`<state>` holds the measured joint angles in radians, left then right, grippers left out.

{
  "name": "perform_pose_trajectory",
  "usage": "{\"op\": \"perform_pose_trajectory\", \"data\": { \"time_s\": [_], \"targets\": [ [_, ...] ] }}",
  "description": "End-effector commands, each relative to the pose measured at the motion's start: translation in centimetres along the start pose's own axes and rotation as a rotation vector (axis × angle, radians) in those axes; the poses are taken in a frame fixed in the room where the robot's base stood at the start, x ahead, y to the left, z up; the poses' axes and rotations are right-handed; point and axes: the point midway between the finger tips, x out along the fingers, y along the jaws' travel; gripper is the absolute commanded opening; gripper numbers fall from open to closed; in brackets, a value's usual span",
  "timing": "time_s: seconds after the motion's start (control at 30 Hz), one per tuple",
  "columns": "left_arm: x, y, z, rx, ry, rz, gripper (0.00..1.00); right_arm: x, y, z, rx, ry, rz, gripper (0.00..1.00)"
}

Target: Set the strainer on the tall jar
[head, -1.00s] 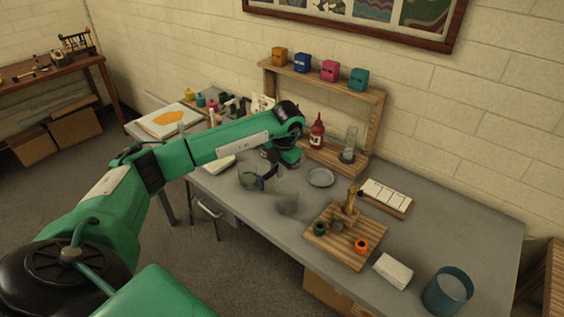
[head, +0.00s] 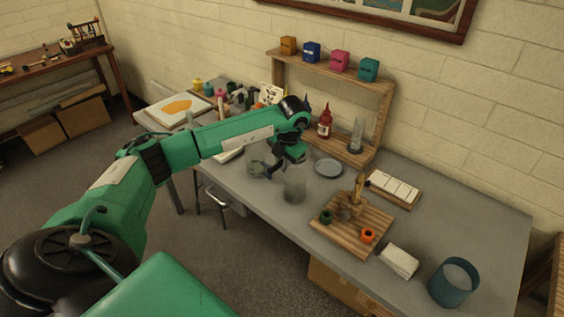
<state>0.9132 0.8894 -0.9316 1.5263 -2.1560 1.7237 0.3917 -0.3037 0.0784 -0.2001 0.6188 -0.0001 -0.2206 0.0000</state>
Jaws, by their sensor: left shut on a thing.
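The tall jar (head: 294,190) is a clear glass cylinder standing upright on the grey table, in front of the saucer. My left gripper (head: 269,171) reaches in from the left, just left of the jar and near its rim height in the picture. It is shut on a small, dark, rounded thing (head: 256,168), which looks like the strainer. Its mesh and handle are too small to tell clearly. The held thing appears beside the jar, not over its mouth. A pale, see-through shape behind it blurs its outline. My right gripper is not in view.
A grey saucer (head: 329,168) lies behind the jar. A wooden board (head: 342,240) with small pots stands to the right, then a white block (head: 399,261) and a blue-green tub (head: 454,283). A wooden shelf (head: 384,115) with bottles stands at the back.

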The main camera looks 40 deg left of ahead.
Motion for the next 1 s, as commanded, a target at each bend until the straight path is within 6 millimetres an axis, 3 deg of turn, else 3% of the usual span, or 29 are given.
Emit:
{"op": "perform_pose_trajectory", "data": {
  "time_s": [1.0],
  "targets": [
    [7.3, -1.5, 0.0, 0.000, 0.001, 0.000, 0.00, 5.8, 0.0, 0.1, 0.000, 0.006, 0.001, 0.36]
  ]
}}
